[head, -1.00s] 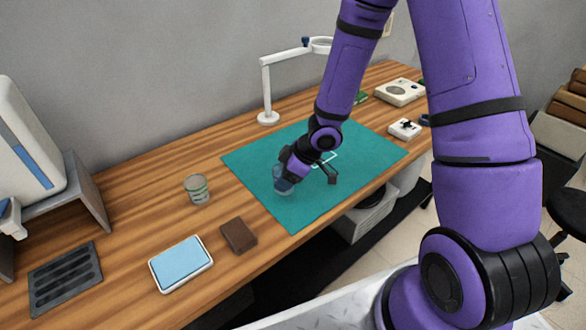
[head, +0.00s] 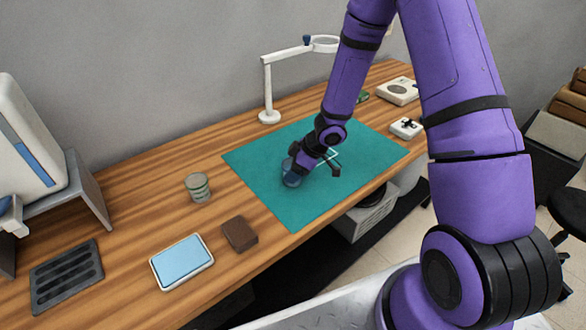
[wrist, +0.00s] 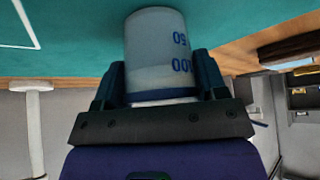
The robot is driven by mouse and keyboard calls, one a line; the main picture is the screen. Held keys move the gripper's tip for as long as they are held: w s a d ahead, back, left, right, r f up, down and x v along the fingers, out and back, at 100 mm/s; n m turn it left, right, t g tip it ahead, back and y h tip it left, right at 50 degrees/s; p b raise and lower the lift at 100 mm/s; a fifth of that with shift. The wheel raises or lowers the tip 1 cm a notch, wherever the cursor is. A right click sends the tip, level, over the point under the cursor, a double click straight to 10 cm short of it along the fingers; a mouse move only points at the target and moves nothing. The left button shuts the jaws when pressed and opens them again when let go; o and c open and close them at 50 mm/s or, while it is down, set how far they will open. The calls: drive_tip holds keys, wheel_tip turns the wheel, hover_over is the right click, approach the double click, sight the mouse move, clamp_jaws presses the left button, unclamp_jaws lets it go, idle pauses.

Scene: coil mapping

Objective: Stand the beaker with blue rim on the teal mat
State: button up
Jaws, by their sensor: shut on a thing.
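The beaker with blue rim (wrist: 158,45) is in my gripper (wrist: 160,85), with a dark finger on each side of it in the wrist view. It is clear-grey with blue markings and a blue band by the gripper. In the head view the beaker (head: 291,178) is partly hidden by my gripper (head: 297,165). It is over the left part of the teal mat (head: 300,212), upright or nearly so. I cannot tell whether its base touches the mat.
A second beaker with a greenish rim (head: 198,187) stands on the wood left of the mat. A brown block (head: 240,234), a blue-topped tray (head: 182,262) and a dark slotted rack (head: 66,276) lie in front. A white magnifier lamp (head: 268,95) stands behind the mat.

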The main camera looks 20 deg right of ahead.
drive_tip(key=shift+f, duration=0.15)
drive_tip(key=o, duration=1)
